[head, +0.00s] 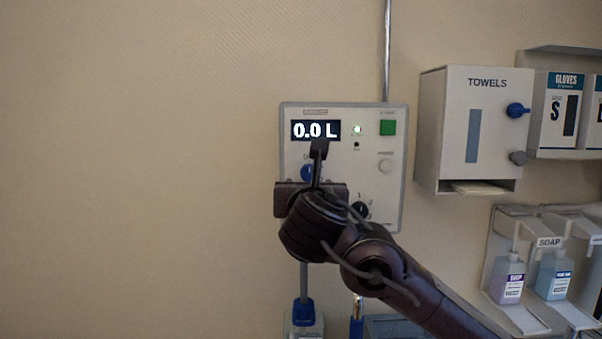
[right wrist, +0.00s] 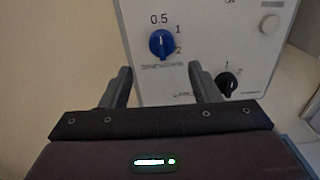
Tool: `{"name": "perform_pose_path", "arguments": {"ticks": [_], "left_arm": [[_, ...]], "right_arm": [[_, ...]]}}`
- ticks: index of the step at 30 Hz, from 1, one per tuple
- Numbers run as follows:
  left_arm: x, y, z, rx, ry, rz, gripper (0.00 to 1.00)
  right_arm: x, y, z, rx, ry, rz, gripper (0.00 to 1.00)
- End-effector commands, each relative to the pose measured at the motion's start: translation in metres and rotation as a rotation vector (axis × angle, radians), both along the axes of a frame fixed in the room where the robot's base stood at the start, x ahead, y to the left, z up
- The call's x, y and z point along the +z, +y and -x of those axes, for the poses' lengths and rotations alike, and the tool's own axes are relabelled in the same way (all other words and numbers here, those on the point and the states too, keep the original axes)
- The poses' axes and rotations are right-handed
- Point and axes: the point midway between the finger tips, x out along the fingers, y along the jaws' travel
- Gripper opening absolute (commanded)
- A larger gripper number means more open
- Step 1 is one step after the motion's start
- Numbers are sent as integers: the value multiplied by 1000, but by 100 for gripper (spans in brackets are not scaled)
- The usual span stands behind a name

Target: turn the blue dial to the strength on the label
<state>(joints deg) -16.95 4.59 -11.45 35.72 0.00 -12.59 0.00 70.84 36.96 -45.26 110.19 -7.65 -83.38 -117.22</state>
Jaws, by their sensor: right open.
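The blue dial (right wrist: 162,43) is on a white wall-mounted dispenser panel (head: 345,165), with the marks 0.5, 1 and 2 around it in the right wrist view. Its pointer is hard to read at this size. In the head view the blue dial (head: 309,172) is partly hidden behind my right gripper (head: 317,165). In the right wrist view my right gripper (right wrist: 161,80) is open and empty, its fingers pointing at the panel below and to either side of the dial, apart from it. The panel display (head: 316,130) reads 0.0 L. No label giving a strength is readable. My left gripper is not in view.
A black dial (right wrist: 228,84) sits right of and below the blue one. A green button (head: 388,127) is at the panel's upper right. A towel box (head: 472,120), glove boxes (head: 560,110) and soap bottles (head: 507,278) are to the right. The wall to the left is bare.

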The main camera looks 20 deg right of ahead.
Motion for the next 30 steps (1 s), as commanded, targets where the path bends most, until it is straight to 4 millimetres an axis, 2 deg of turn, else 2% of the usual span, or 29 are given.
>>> {"name": "perform_pose_path", "arguments": {"ticks": [4,12,18,28,30], "left_arm": [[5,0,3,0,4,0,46],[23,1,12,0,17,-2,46],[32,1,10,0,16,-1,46],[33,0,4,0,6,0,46],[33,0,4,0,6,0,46]], "right_arm": [[8,-4,-8,-6,-4,27,56],[9,-17,-50,-7,-3,24,56],[7,-22,-70,-5,-3,23,56],[5,-23,-74,-4,-5,21,56],[5,-23,-74,-4,-5,21,47]]}}
